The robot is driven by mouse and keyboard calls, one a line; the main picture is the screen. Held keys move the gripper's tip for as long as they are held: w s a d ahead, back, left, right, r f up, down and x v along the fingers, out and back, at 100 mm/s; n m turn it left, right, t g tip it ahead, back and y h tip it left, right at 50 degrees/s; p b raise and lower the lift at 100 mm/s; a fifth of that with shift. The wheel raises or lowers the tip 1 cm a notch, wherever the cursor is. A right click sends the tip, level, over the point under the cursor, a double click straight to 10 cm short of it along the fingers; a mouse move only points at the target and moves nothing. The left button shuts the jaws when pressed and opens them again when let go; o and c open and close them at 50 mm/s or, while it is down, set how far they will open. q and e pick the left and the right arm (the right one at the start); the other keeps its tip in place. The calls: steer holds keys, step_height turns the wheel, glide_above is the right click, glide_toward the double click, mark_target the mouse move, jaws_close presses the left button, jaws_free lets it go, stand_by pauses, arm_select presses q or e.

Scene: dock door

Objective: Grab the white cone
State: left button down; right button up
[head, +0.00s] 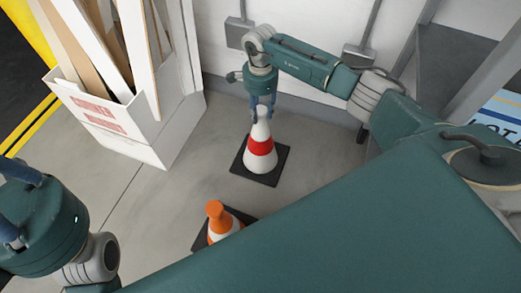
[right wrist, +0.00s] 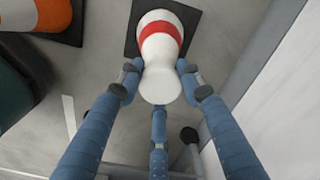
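The white cone (head: 260,160), with a red band and a black square base, stands upright on the floor in the middle of the head view. In the right wrist view the white cone (right wrist: 160,50) shows top-first. My right gripper (head: 262,112) is at its top, and its fingers (right wrist: 159,75) press in on both sides of the rounded tip, with a third finger below. I see no gap there. The base looks flat on the floor. My left gripper (head: 12,205) is at the left edge of the head view, partly cut off, with its fingertips out of frame.
An orange and white cone (head: 218,220) stands in front, partly hidden by my body. A white box (head: 150,145) with long boards stands at the left. A white wall is close behind the white cone. Grey floor is clear between the box and the cones.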

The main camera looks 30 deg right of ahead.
jaws_close()
steer(key=shift+r, duration=0.1)
